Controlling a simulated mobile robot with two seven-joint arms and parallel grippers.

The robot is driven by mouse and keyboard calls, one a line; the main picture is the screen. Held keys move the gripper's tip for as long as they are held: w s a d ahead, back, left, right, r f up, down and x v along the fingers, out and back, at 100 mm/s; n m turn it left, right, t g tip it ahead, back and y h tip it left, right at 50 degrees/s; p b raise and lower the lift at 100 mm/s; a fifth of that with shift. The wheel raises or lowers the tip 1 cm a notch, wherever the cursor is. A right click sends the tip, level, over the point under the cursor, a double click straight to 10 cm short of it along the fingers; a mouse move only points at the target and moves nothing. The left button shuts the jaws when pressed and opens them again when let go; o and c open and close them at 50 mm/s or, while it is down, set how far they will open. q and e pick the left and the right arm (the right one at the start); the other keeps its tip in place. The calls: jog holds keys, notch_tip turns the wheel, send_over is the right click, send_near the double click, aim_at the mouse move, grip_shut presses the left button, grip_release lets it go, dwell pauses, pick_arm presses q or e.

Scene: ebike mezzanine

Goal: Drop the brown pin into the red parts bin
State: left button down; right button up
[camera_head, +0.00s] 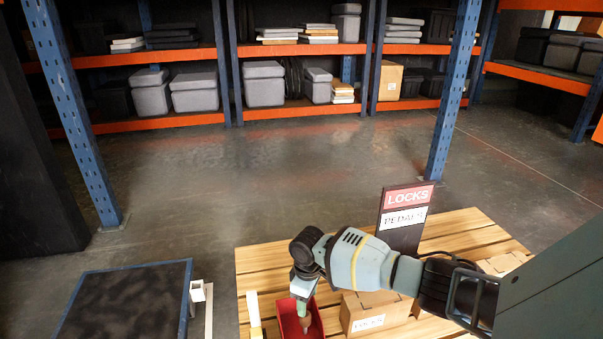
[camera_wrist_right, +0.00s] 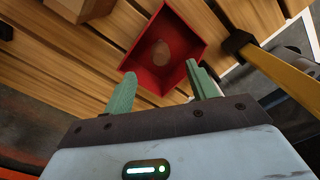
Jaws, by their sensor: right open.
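The red parts bin (camera_head: 287,318) sits on the slatted wooden pallet in front of me, and in the right wrist view the bin (camera_wrist_right: 191,38) lies just beyond the fingertips. My right gripper (camera_head: 303,298) points down over the bin; in its wrist view the green fingers (camera_wrist_right: 161,72) are spread apart with nothing between them. The brown pin (camera_head: 305,323) shows below the fingers in the head view. In the wrist view the pin (camera_wrist_right: 161,52) appears as a brown rounded shape inside the bin's outline; I cannot tell whether it touches the floor. My left gripper is out of view.
Cardboard boxes (camera_head: 364,311) stand right of the bin, one labelled LOCKS. A sign (camera_head: 406,210) reading LOCKS and PEDALS rises behind them. A dark-topped platform (camera_head: 125,303) stands further left. Storage racks line the back.

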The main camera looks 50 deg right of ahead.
notch_tip(320, 180, up, 6)
jog(key=shift+f+p, duration=0.2)
jog(key=shift+p, duration=0.95)
